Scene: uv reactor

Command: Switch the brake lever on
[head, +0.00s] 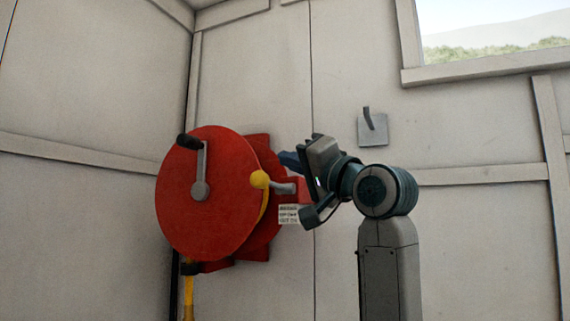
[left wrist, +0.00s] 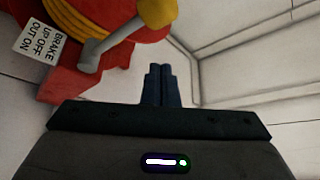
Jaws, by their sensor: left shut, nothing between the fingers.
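The brake lever (head: 280,187) has a grey arm and a round yellow knob (head: 260,180). It juts out to the left from a red bracket beside the red hose reel (head: 225,220). My left gripper (head: 284,160) is shut and empty, just above and right of the knob in the head view. In the left wrist view its fingertips (left wrist: 158,68) are together, right of the lever with a gap visible. My right gripper is not in view.
A white label (head: 289,214) below the lever reads brake, up off, out on. The reel has a grey crank (head: 203,165) with black handle. A grey wall hook (head: 373,128) is at right. Panelled walls stand behind; a window (head: 490,30) is upper right.

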